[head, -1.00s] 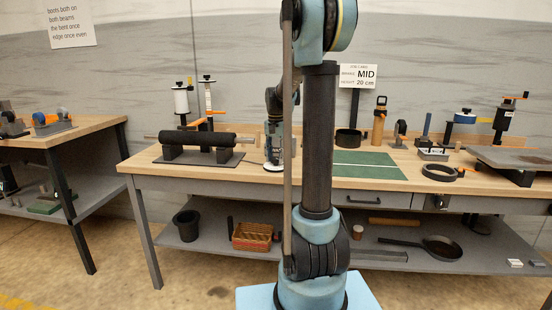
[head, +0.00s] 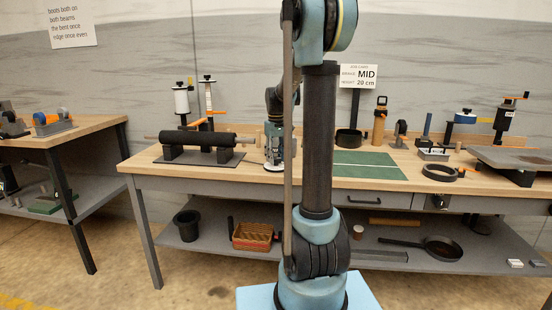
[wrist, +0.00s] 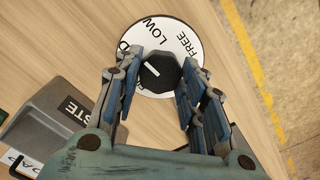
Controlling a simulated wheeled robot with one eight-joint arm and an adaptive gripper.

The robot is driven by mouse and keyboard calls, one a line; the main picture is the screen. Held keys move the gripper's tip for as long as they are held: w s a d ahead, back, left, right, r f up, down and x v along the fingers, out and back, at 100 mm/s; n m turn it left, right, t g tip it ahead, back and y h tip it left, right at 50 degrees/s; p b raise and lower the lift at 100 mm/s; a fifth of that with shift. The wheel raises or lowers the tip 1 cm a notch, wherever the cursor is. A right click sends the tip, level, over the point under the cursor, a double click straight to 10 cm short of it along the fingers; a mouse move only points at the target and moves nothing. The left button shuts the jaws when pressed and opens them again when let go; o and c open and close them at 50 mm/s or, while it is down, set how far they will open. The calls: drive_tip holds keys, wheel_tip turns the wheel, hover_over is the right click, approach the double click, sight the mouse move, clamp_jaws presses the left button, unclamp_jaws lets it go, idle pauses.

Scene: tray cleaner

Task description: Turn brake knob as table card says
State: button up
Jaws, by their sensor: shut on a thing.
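The black brake knob (wrist: 161,73) sits on a round white dial (wrist: 151,24) on the tabletop. LOW and FREE are readable on the dial, and a D shows at its left edge; the rest is hidden. My gripper (wrist: 163,70) is shut on the knob, one finger on each side. In the head view, my gripper (head: 274,160) points down over the dial, right of the dark roller.
The dark roller (head: 197,139) on its stand lies left of my gripper. A grey box labelled WASTE (wrist: 62,112) stands close to my fingers in the wrist view. A green mat (head: 364,165) lies to the right. The table edge is near the dial.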

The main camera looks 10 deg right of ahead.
sight(276, 158)
drive_tip(key=n, duration=0.4)
drive_tip(key=shift+w+n, duration=0.1)
drive_tip(key=shift+n, duration=0.2)
idle(0.3)
drive_tip(key=o, duration=1.1)
wheel_tip(276, 158, up, 12)
drive_tip(key=shift+f, duration=0.1)
